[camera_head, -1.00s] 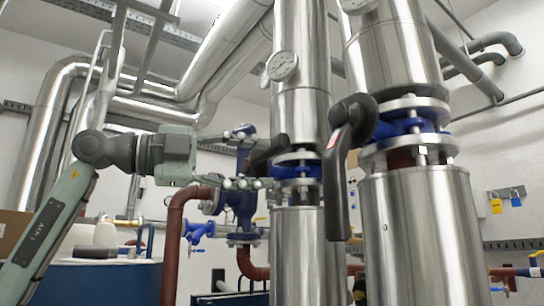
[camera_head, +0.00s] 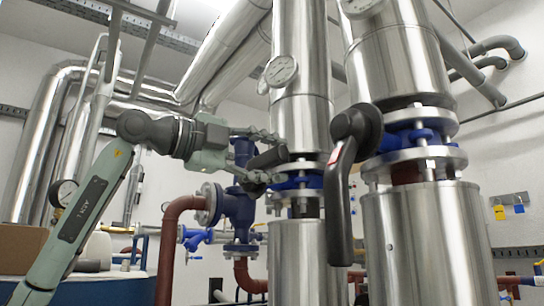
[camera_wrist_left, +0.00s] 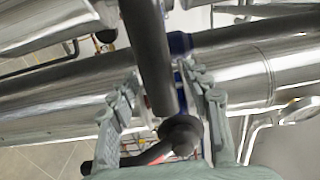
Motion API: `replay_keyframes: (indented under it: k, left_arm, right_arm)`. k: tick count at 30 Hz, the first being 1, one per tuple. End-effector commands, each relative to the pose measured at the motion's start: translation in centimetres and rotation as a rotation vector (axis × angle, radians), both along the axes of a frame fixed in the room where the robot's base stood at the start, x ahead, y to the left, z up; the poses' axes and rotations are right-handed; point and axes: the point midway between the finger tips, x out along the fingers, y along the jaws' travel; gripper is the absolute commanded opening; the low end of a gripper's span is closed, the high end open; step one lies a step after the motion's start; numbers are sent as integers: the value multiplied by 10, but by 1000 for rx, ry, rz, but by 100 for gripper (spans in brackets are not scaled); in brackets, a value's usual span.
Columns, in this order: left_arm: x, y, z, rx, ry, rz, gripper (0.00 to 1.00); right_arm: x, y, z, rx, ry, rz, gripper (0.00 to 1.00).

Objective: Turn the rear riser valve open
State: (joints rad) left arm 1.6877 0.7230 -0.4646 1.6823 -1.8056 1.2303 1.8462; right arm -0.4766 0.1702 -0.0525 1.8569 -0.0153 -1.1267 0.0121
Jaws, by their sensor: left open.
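The rear riser valve has a blue body (camera_head: 300,183) and a black lever (camera_head: 270,158), set between the steel sections of the rear riser. The lever's grip points left, toward my left arm. My left gripper (camera_head: 264,157) is open, with one finger above and one below the lever's grip in the head view. In the left wrist view, a black bar (camera_wrist_left: 148,55), apparently this lever, lies between the open fingers (camera_wrist_left: 165,98). I see no clear contact between fingers and lever; the far end at the stem is partly hidden. My right gripper is not in view.
The front riser's valve, with a large black lever (camera_head: 341,200) hanging down, stands close to the right of the rear valve. A blue flanged fitting (camera_head: 238,205) and a red-brown pipe (camera_head: 172,245) are below my left arm. A dial gauge (camera_head: 281,71) is above.

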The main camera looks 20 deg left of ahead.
Motion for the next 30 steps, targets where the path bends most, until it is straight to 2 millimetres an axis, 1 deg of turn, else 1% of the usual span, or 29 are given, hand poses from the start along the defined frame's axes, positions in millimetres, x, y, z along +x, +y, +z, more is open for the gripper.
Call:
replay_keyframes:
  k: [4, 5, 16, 25, 30]
  left_arm:
    - [0, 0, 0, 0, 0, 0, 48]
    - [0, 0, 0, 0, 0, 0, 46]
    - [0, 0, 0, 0, 0, 0, 0]
    - [0, 0, -1, 2, -1, -1, 0]
    - [0, 0, -6, 22, -16, 0, 0]
  right_arm:
    - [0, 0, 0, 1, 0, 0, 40]
    - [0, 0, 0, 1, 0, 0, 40]
    - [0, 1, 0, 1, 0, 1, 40]
    - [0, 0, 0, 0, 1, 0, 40]
    - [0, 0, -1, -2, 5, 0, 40]
